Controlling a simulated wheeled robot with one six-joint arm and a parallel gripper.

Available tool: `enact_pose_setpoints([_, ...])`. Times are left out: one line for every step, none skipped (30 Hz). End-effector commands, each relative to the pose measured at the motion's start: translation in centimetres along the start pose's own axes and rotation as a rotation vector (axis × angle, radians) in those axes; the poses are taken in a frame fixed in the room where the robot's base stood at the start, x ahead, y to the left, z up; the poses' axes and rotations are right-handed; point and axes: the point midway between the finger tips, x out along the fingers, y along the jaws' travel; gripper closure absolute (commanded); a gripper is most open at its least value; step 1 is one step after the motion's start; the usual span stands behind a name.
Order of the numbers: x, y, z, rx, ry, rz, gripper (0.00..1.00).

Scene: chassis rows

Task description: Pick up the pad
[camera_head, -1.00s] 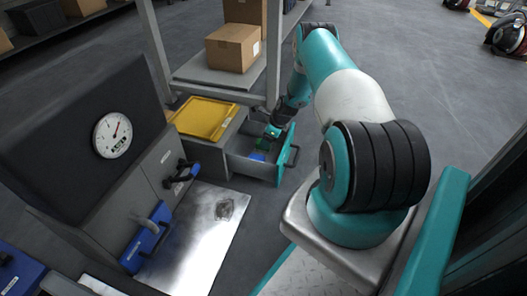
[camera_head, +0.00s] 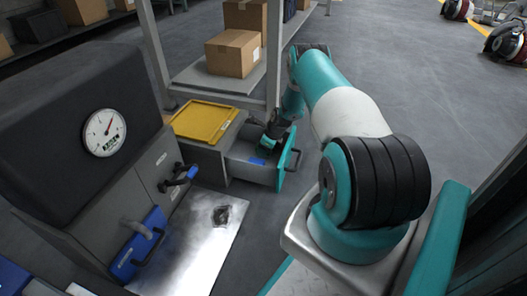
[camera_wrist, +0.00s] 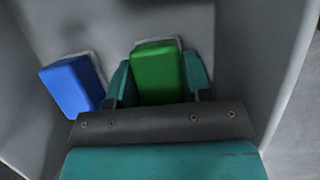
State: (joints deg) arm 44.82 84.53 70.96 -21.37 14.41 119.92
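In the wrist view a green block-like pad (camera_wrist: 158,68) lies on the grey floor of an open drawer (camera_head: 246,172). My gripper (camera_wrist: 159,84) is down in the drawer with one teal finger on each side of the green pad. The fingers are spread about the pad's width, and firm contact is not clear. A blue block (camera_wrist: 72,86) lies just left of the left finger; it also shows in the head view (camera_head: 257,161). In the head view my gripper (camera_head: 268,143) hides the green pad.
Grey drawer walls (camera_wrist: 258,60) stand close on the right and left. The drawer front has a dark handle (camera_head: 294,160). A yellow tray (camera_head: 204,121) tops the cabinet beside it. A shelf with a cardboard box (camera_head: 233,54) stands behind.

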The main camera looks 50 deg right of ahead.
Motion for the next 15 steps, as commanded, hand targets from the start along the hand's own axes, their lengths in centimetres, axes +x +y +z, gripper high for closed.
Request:
enact_pose_setpoints([0.0, 0.0, 0.0, 0.0, 0.0, 0.0, 0.76])
enact_pose_setpoints([0.0, 0.0, 0.0, 0.0, 0.0, 0.0, 0.78])
enact_pose_setpoints([0.0, 0.0, 0.0, 0.0, 0.0, 0.0, 0.78])
enact_pose_setpoints([0.0, 0.0, 0.0, 0.0, 0.0, 0.0, 0.78])
enact_pose_setpoints([0.0, 0.0, 0.0, 0.0, 0.0, 0.0, 0.78])
enact_pose_setpoints([0.0, 0.0, 0.0, 0.0, 0.0, 0.0, 0.78])
enact_pose_setpoints([0.0, 0.0, 0.0, 0.0, 0.0, 0.0, 0.78])
enact_pose_setpoints([0.0, 0.0, 0.0, 0.0, 0.0, 0.0, 0.78])
enact_pose_setpoints([-0.1, 0.0, 0.0, 0.0, 0.0, 0.0, 0.78])
enact_pose_setpoints([-0.1, 0.0, 0.1, 0.0, 0.0, 0.0, 0.78])
enact_pose_setpoints([-0.2, 0.0, 0.1, 0.0, 0.0, 0.0, 0.78])
enact_pose_setpoints([-0.5, 0.0, 0.2, 0.0, 0.0, 0.0, 0.78])
enact_pose_setpoints([-0.7, 0.0, 0.3, 0.0, 0.0, -0.001, 0.78])
enact_pose_setpoints([-0.9, 0.0, 0.4, 0.0, -0.001, -0.001, 0.78])
enact_pose_setpoints([-1.4, -0.1, 0.6, 0.0, -0.001, -0.001, 0.78])
